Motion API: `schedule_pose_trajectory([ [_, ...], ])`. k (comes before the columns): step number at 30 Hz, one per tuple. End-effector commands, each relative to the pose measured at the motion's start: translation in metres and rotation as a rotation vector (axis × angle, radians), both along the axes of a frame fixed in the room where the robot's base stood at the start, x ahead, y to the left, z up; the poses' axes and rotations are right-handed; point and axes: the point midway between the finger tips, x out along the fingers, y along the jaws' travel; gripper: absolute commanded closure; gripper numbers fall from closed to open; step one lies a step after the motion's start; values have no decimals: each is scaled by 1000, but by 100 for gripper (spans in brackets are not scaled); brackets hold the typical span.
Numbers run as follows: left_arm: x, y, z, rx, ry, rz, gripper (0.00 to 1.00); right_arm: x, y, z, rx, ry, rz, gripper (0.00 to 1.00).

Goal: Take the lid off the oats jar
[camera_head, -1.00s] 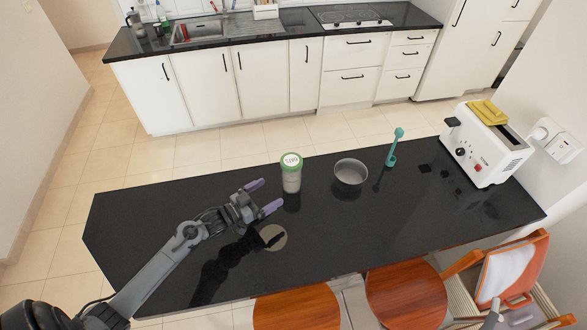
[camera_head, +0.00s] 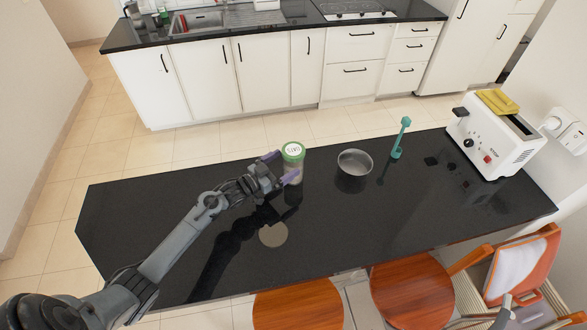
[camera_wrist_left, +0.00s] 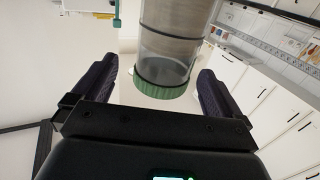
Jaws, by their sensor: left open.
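The oats jar (camera_head: 294,165) is a clear cylinder with a green-rimmed lid (camera_head: 293,149) and a white label on top. It stands upright on the black counter, with the lid on. My left gripper (camera_head: 281,168) is open at the jar's near left side, its purple fingers pointing at the jar just below the lid and partly hiding the body. In the left wrist view the green lid (camera_wrist_left: 166,91) and the clear jar body (camera_wrist_left: 175,45) appear between the two open fingers, with gaps on both sides. My right gripper is out of view.
A grey metal bowl (camera_head: 354,162) stands right of the jar, then a teal upright utensil (camera_head: 399,140) and a white toaster (camera_head: 492,138). A pale round disc (camera_head: 272,235) lies on the black counter (camera_head: 150,215). The counter's left end is clear. Orange stools (camera_head: 300,307) stand at the near edge.

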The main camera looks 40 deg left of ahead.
Motion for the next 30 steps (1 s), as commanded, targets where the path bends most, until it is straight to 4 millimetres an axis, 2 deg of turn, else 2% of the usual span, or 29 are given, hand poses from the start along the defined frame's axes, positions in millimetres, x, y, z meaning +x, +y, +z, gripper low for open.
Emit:
schedule_pose_trajectory([
  [4,9,0,-1,-1,-1,0,0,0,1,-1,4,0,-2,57],
  [15,49,-4,-3,-2,-1,0,0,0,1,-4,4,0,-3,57],
  [25,52,-5,-3,0,0,0,0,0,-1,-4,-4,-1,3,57],
  [30,52,-5,-3,0,0,0,26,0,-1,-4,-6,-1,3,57],
])
